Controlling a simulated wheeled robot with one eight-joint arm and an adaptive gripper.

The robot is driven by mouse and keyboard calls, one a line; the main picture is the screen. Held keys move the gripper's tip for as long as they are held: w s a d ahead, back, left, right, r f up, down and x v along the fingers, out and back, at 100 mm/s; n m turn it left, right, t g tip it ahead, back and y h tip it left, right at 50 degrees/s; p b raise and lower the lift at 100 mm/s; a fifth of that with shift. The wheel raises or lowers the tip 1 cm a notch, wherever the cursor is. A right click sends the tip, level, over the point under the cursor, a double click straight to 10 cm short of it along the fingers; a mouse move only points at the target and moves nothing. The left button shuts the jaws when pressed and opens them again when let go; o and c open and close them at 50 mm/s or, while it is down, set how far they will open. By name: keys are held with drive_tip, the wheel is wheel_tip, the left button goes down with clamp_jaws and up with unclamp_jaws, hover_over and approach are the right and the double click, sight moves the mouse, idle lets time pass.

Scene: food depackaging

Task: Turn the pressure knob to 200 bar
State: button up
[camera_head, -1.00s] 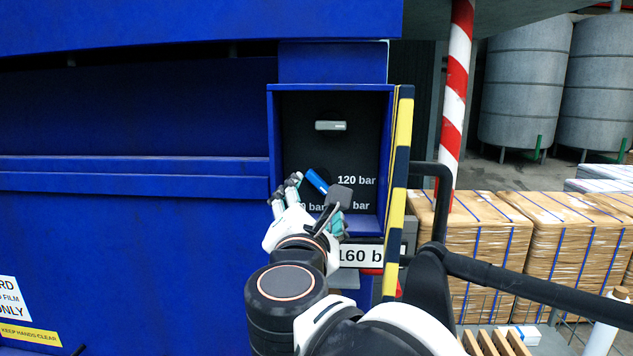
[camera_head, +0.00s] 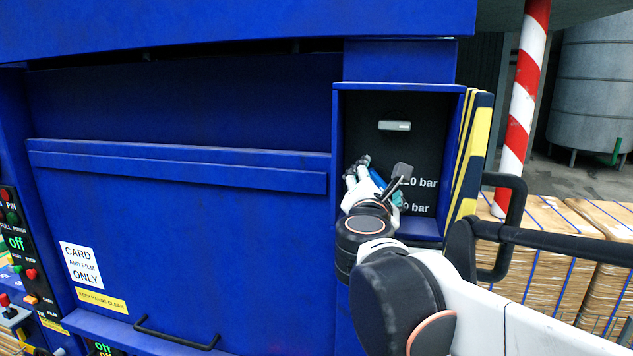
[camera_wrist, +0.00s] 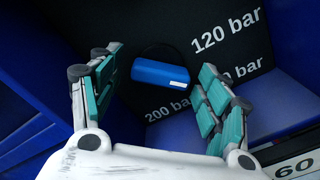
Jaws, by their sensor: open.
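The pressure knob, a blue bar handle (camera_wrist: 160,73) on a dark round base, shows in the wrist view on the black back panel of a blue box. It lies nearly level there, and I cannot tell which mark it points at. The label 120 bar (camera_wrist: 228,30) is at upper right, a partly hidden label below it, and 200 bar (camera_wrist: 167,108) at lower left. My gripper (camera_wrist: 160,62) is open, with one teal-padded finger on each side of the knob and gaps showing. In the head view my gripper (camera_head: 372,182) is inside the box and mostly hides the knob.
A grey handle (camera_head: 395,125) sits higher on the same panel. The box's blue walls (camera_head: 337,140) are close around my gripper. A yellow-black striped door edge (camera_head: 474,150) and a black handle (camera_head: 515,215) stand at the right. A control panel (camera_head: 17,245) is at far left.

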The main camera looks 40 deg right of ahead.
drive_tip(key=shift+w+d, duration=0.15)
drive_tip(key=shift+d, duration=0.05)
drive_tip(key=shift+c, duration=0.6)
drive_tip(key=c, duration=0.9)
drive_tip(key=shift+c, duration=0.2)
drive_tip(key=shift+m, duration=0.3)
drive_tip(key=m, duration=0.4)
drive_tip(key=shift+r+m, duration=0.1)
drive_tip(key=shift+m, duration=2.1)
